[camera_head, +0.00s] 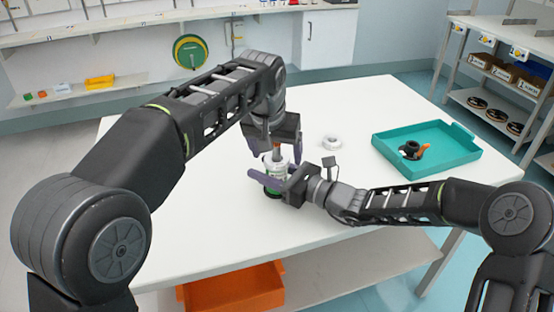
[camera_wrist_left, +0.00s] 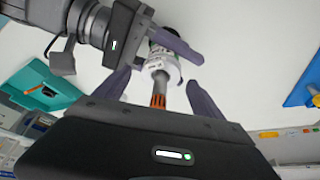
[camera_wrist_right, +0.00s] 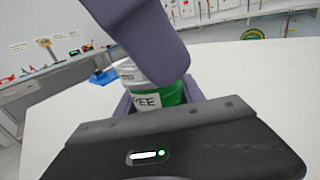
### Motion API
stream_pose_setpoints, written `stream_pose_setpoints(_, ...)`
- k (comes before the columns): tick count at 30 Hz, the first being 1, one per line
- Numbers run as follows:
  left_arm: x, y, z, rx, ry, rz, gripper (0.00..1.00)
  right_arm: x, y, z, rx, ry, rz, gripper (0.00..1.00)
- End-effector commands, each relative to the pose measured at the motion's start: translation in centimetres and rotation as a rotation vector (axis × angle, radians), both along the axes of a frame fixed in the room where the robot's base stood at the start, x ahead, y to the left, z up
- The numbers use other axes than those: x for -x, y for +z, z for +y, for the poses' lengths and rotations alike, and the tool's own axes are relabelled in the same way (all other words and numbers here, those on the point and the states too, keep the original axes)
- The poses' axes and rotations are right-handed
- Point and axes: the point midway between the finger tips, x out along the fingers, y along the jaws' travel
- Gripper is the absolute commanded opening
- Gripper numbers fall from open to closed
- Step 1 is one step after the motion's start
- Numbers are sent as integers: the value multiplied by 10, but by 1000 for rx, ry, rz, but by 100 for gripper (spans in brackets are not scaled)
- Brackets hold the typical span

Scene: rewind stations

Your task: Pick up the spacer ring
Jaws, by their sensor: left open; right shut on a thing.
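The spacer ring appears to be the small white ring (camera_head: 331,142) lying flat on the white table, right of my grippers and apart from them. My right gripper (camera_head: 269,175) is shut on a white canister with a green band (camera_wrist_right: 160,88), standing upright near the table's middle. My left gripper (camera_head: 276,150) is open above the canister. A grey shaft with an orange-and-black part (camera_wrist_left: 158,101) rises from the canister's top between the left fingers; whether they touch it I cannot tell. The ring is not clear in either wrist view.
A teal tray (camera_head: 455,158) at the table's right holds a black roll with an orange part (camera_head: 411,150). An orange bin (camera_head: 235,290) is below the table's front edge. Shelves (camera_head: 510,110) stand at the right. The table (camera_head: 180,225) is clear at the left front and back.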

Motion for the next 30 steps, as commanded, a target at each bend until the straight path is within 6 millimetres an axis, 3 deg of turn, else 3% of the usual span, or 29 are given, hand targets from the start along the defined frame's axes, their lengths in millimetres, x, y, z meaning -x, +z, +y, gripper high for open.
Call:
stream_pose_setpoints(12, 0, 0, 0, 0, 0, 0, 79, 0, 0, 0, 0, 0, 0, 0)
stream_pose_setpoints(30, 0, 0, 0, 0, 1, 0, 31, 0, 0, 0, 0, 0, 0, 0)
